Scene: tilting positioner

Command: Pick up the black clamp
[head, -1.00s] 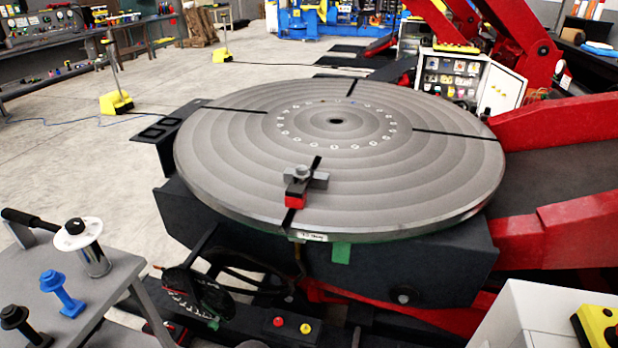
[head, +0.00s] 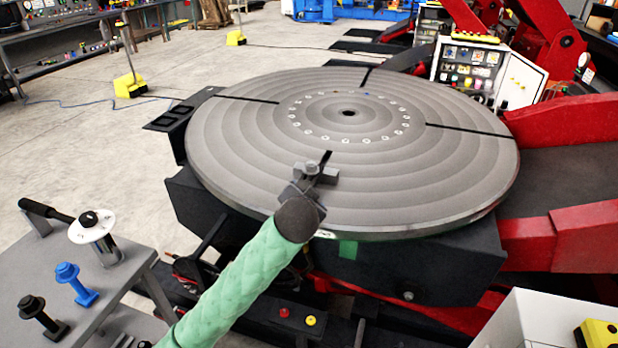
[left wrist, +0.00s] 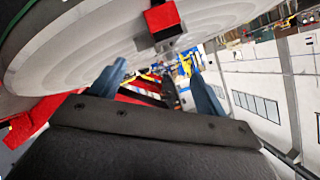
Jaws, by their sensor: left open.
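A small black clamp-like piece (head: 40,318) stands upright on the grey side table at the lower left, beside a similar blue one (head: 75,285). A dark grey clamp (head: 318,171) sits at the near edge of the round turntable; its red block (left wrist: 162,18) shows at the top of the left wrist view. My left gripper (head: 305,187) is in front of this turntable clamp and partly covers it, hiding the red block in the head view. Its two bluish fingers are apart in the left wrist view (left wrist: 157,80), with nothing seen between them. My right gripper is not in view.
The round slotted turntable (head: 430,180) fills the middle and is otherwise bare. The grey side table (head: 125,283) also carries a white-flanged cylinder (head: 97,232) and a black handle. Red machine arms (head: 570,230) and a white box (head: 510,315) stand at the right.

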